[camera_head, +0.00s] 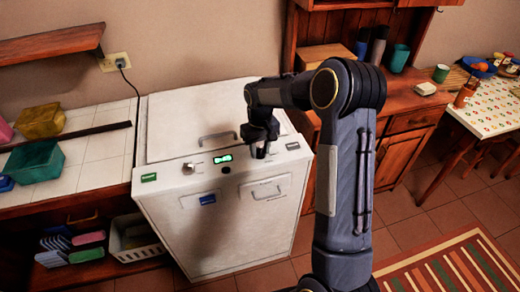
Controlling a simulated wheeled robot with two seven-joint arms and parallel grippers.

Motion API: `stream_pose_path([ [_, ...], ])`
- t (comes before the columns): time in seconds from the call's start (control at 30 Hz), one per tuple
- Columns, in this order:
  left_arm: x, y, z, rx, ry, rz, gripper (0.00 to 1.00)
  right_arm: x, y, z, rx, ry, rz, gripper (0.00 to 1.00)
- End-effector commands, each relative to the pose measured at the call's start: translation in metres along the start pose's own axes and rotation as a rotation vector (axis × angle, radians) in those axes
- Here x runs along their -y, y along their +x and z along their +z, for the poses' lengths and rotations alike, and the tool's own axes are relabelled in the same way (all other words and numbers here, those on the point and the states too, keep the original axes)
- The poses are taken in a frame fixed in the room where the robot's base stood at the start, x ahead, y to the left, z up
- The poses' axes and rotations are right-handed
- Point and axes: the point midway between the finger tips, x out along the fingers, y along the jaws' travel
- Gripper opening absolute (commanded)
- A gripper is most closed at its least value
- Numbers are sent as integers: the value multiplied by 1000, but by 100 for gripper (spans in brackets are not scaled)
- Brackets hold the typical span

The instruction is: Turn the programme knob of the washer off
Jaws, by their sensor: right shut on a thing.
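The white washer (165,122) stands in the middle, with a control panel along the front edge of its top. The panel has a small silver knob (188,168) at its left and a lit green display (222,159) in the middle. My right gripper (260,152) reaches down to the right part of the panel. It is shut on a knob there, which its fingers mostly hide, so I cannot read the knob's setting. My left gripper is not in view.
A white tiled counter (88,180) with a green bin (35,161) and a yellow bin (41,121) is at the left. A wooden cabinet (405,125) stands behind my right arm. A striped rug (455,268) lies at the lower right.

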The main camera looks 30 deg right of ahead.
Motion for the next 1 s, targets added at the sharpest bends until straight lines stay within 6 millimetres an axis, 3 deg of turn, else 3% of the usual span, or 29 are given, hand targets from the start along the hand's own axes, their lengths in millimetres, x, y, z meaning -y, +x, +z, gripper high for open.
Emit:
stream_pose_path([
  [0.5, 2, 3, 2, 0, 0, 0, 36, -1, -1, 0, -1, -448, 0, 11],
  [1.0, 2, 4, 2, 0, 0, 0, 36, -1, -1, -1, -2, -636, 0, 11],
])
